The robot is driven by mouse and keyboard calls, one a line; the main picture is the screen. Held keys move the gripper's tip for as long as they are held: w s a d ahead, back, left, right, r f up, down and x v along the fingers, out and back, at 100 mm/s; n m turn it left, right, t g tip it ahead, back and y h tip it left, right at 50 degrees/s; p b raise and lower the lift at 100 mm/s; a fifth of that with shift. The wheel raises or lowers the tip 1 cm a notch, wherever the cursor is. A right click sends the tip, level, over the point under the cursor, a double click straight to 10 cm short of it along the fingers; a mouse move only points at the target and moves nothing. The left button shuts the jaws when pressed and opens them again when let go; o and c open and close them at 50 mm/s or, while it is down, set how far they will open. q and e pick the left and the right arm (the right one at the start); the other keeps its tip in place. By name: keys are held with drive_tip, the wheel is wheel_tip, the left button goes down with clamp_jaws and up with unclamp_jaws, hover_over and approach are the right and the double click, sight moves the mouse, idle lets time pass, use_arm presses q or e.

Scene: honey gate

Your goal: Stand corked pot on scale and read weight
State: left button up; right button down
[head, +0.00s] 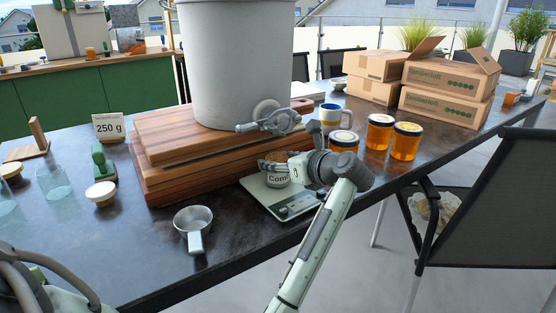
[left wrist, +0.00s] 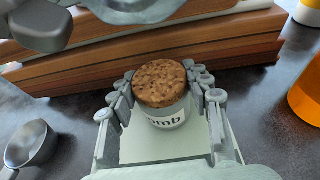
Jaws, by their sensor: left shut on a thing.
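The corked pot (head: 278,179) is a small pot with a brown cork top and a white label, partly hidden behind my gripper in the head view. My left gripper (head: 290,168) is shut on it. In the left wrist view the fingers clasp the pot (left wrist: 165,115) from both sides, with the cork upright between them. The pale green scale (head: 262,197) lies flat under the pot near the table's front edge. I cannot tell whether the pot's base touches it. The scale's display is too small to read. My right gripper is not in view.
Wooden boards (head: 160,165) carrying a big grey tank (head: 238,65) with a tap stand just behind. A metal scoop (head: 193,222) lies left of the scale. Amber jars (head: 378,135) and a mug (head: 330,115) stand right. A "250 g" card (head: 108,127) stands left.

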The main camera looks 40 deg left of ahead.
use_arm(q)
drive_tip(key=o, duration=1.6)
drive_tip(key=shift+f, duration=0.1)
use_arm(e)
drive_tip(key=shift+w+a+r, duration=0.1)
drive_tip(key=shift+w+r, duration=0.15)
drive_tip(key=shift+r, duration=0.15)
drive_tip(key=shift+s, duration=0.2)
use_arm(q)
drive_tip(key=shift+r, duration=0.2)
drive_tip(key=v, duration=0.2)
drive_tip(key=shift+d+f+b, duration=0.1)
drive_tip(key=shift+d+b, duration=0.2)
drive_tip(key=shift+v, duration=1)
drive_tip(key=b+v, duration=0.1)
drive_tip(key=v, duration=0.6)
drive_tip(key=shift+s+d+r, duration=0.15)
drive_tip(key=shift+r, duration=0.1)
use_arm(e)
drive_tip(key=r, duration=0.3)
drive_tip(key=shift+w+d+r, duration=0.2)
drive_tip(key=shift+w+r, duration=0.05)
